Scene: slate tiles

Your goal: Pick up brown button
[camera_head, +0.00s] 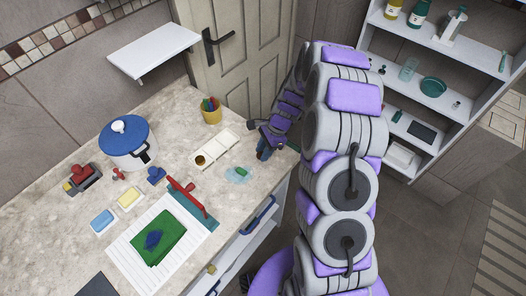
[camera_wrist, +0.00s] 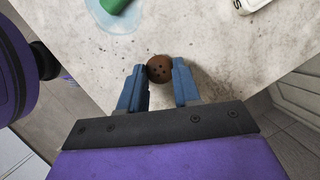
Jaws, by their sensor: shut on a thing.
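The brown button (camera_wrist: 159,68) is round with small dark holes. In the wrist view it sits between the tips of the two blue fingers of my gripper (camera_wrist: 160,84), close to the counter's edge. The fingers are shut on it. Whether the button still touches the counter cannot be told. In the head view my gripper (camera_head: 264,150) is at the right edge of the counter, and the button is hidden there.
The stone counter (camera_head: 70,220) holds a white sectioned tray (camera_head: 221,144), a green item (camera_head: 242,171) on a pale blue dish (camera_head: 236,178), a pencil cup (camera_head: 211,113), and a blue-lidded pot (camera_head: 128,150). A red-handled squeegee (camera_head: 186,199) lies by the drainboard (camera_head: 122,247). A shelf unit (camera_head: 447,55) stands right.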

